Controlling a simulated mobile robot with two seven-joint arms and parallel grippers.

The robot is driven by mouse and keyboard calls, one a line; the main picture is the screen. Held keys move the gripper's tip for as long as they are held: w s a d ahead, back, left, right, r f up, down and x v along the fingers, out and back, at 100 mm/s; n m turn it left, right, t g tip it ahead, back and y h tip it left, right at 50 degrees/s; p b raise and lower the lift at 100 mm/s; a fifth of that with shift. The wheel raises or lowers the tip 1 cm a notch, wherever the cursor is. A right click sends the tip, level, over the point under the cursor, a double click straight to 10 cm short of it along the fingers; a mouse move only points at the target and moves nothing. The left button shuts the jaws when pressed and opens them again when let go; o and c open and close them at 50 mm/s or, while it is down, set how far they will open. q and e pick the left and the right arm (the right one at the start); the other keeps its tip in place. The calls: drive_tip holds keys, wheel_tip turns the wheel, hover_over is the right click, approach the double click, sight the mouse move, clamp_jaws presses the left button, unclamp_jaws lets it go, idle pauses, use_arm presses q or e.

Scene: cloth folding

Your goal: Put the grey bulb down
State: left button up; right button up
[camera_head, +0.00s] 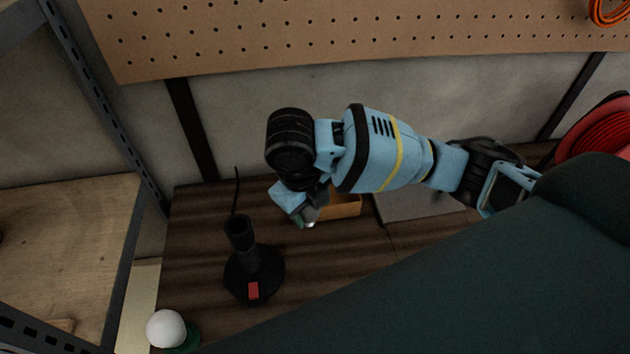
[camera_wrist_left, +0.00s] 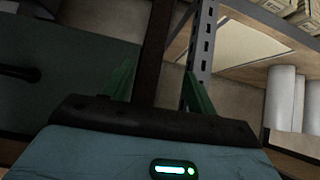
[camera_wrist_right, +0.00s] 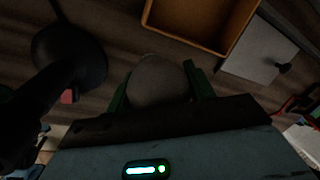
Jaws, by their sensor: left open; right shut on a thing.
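The grey bulb (camera_wrist_right: 158,80) is held between the green fingers of my right gripper (camera_wrist_right: 160,76) in the right wrist view. In the head view the right gripper (camera_head: 308,216) is above the table (camera_head: 205,285), beside the orange tray (camera_head: 345,207), and little of the bulb shows. The tray also shows ahead of the bulb in the right wrist view (camera_wrist_right: 237,28). My left gripper (camera_wrist_left: 159,85) is open and empty in the left wrist view, away from the bulb.
A black lamp base (camera_head: 240,275) with an upright socket and red switch stands left of the right gripper. A white ball-shaped bulb (camera_head: 166,328) is near the front left, beside something green. A grey flat panel (camera_head: 425,206) lies right of the tray. A metal shelf (camera_head: 95,90) borders the left.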

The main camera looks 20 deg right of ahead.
drive_tip(key=w+d, duration=0.1)
drive_tip(key=w, duration=0.2)
drive_tip(key=w+d+f, duration=0.1)
drive_tip(key=w+d, duration=0.1)
drive_tip(key=w, duration=0.1)
drive_tip(key=w+d, duration=0.2)
drive_tip(key=w, duration=0.2)
drive_tip(key=shift+f+b, duration=0.35)
drive_tip(key=shift+f, duration=1.4)
drive_tip(key=shift+f, duration=0.4)
drive_tip(key=shift+f, duration=0.25)
drive_tip(key=o, duration=0.8)
